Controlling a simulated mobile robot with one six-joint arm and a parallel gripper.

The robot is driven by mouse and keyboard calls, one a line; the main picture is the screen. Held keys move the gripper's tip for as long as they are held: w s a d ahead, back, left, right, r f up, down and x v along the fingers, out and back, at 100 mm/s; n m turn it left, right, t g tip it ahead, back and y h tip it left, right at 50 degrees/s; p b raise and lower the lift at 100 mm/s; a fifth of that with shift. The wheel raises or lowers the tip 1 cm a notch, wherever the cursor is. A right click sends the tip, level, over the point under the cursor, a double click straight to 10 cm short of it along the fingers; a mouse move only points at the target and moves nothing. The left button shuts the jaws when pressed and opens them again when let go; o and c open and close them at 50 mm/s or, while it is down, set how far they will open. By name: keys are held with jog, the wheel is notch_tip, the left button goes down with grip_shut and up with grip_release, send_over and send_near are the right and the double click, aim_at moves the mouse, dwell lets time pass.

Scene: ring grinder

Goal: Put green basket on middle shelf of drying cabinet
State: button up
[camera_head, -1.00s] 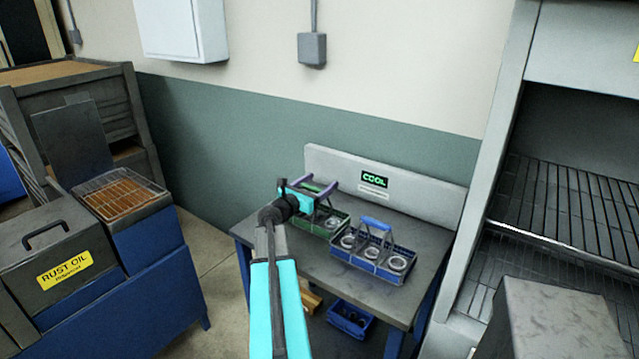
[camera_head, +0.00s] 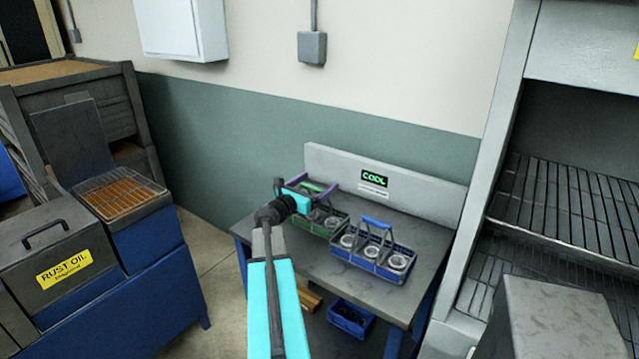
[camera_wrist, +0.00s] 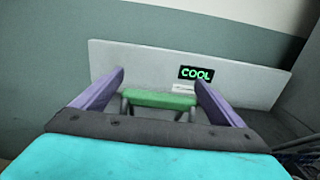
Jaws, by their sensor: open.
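The green basket (camera_head: 338,226) stands on the grey table at the right, holding metal rings. Its green handle (camera_wrist: 160,99) shows in the wrist view, lined up between my purple fingers. My gripper (camera_wrist: 159,80) is open, one finger on each side of the handle; I cannot tell whether the fingers reach past it. In the head view my gripper (camera_head: 323,189) is at the basket's top and hides part of it. The drying cabinet (camera_head: 497,130) stands at the right, with wire shelves (camera_head: 560,205) whose visible parts look empty.
A blue-handled basket (camera_head: 368,257) with rings stands close to the right of the green one. The COOL board (camera_head: 420,192) rises behind them. A grey box (camera_head: 560,320) stands before the cabinet. A rust oil tank (camera_head: 60,250) is at the left.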

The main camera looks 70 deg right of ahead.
jog(key=b+v, duration=0.2)
jog(key=v, duration=0.8)
jog(key=shift+a, duration=0.35)
jog(key=shift+r, duration=0.1)
